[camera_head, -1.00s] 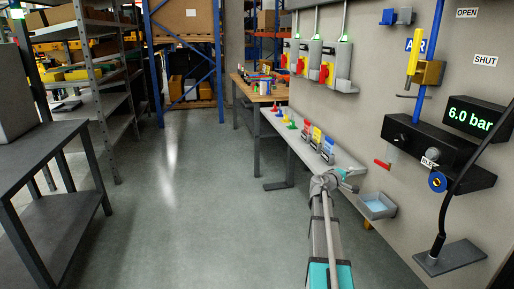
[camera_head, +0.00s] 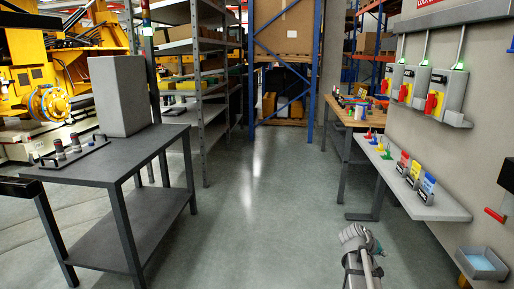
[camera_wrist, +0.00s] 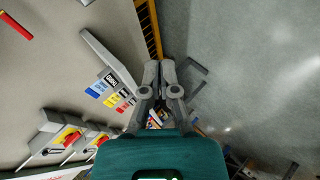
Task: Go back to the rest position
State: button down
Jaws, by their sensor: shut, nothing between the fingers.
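My gripper (camera_wrist: 160,85) shows in the wrist view with its two grey fingers together and nothing between them. It points along the space beside the wall shelf, over the grey floor. In the head view my arm reaches up from the bottom edge, right of centre, and ends in front of the shelf's near end. The fingers cannot be made out there. No object is held.
A wall shelf (camera_head: 456,212) carries colored boxes and small colored pieces. A blue-lined tray (camera_head: 482,264) is on the wall at lower right. Switch boxes (camera_head: 432,95) hang above. A dark table (camera_head: 90,170) stands left. The floor (camera_head: 250,215) between is clear.

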jog(key=s+a+f+n+g+y, duration=0.1)
jog(key=s+a+f+y, duration=0.2)
jog(key=a, duration=0.8)
jog(key=s+a+f+y, duration=0.2)
jog(key=s+a+y, duration=0.25)
jog(key=a, duration=0.65)
jog(key=s+a+f+n+g+y, duration=0.1)
jog(key=s+a+f+y, duration=0.2)
jog(key=a, duration=0.8)
notch_tip(320, 180, up, 18)
jog(key=s+p, duration=0.1)
jog(key=p, duration=1.5)
jog(key=shift+d+p, duration=0.2)
jog(key=shift+p, duration=0.2)
jog(key=shift+f+h, duration=0.1)
jog(key=shift+h, duration=0.15)
